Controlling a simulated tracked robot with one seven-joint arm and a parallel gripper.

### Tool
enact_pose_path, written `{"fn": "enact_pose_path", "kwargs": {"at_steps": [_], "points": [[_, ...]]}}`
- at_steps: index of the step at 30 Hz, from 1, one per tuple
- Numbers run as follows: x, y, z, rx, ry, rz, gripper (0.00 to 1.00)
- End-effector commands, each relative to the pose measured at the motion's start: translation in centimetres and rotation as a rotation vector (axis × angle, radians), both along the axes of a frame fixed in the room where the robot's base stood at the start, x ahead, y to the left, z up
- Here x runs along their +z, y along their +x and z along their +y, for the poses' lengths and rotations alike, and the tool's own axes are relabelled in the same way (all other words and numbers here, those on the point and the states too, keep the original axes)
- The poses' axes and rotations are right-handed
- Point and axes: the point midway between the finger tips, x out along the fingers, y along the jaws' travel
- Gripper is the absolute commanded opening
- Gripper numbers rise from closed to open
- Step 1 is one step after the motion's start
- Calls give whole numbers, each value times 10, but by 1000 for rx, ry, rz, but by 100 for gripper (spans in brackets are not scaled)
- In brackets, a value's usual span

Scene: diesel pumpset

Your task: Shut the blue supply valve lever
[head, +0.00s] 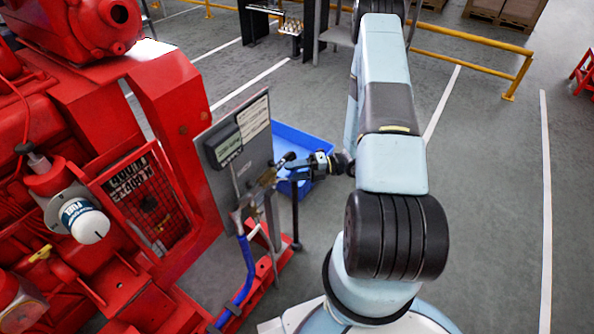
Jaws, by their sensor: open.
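I cannot tell whether a finger touches the lever.
The grey panel (228,158) with a gauge box (222,146) stands just left of the gripper. A blue bin (305,143) lies on the floor behind it. The red pumpset (175,100) fills the left. A black post (295,215) stands below the gripper.

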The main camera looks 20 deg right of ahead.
Motion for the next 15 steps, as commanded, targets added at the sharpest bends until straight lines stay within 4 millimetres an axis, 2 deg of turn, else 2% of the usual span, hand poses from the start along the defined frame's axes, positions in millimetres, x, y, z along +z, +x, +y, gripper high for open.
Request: {"fn": "enact_pose_path", "kwargs": {"at_steps": [3, 15], "points": [[0, 0, 0, 0, 0, 0, 46], [0, 0, 0, 0, -1, 0, 8]]}}
